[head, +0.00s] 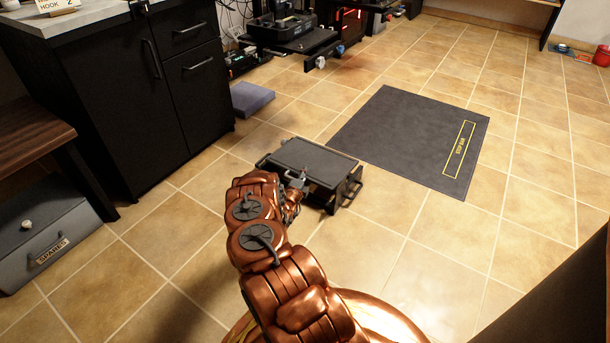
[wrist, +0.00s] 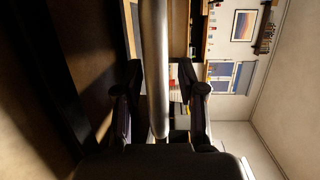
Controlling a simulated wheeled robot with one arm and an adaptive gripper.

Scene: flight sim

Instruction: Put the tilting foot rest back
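The foot rest (head: 318,158) is a low dark grey stand with a flat top plate and an open frame beneath. In the head view it stands on the tiled floor, left of the dark mat (head: 400,135). My copper arm reaches to its near side, with my gripper (head: 294,184) at the near edge; the arm hides part of that side. In the wrist view my gripper's two dark fingers (wrist: 162,105) are apart. A pale bar (wrist: 155,65) runs between them, close to the left finger and with a gap to the right one. I cannot tell which part of the foot rest it is.
A black cabinet (head: 150,90) and a grey drawer box (head: 48,235) stand at left. A blue-grey block (head: 252,99) lies near the cabinet. A dark furniture edge (head: 560,290) is at lower right.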

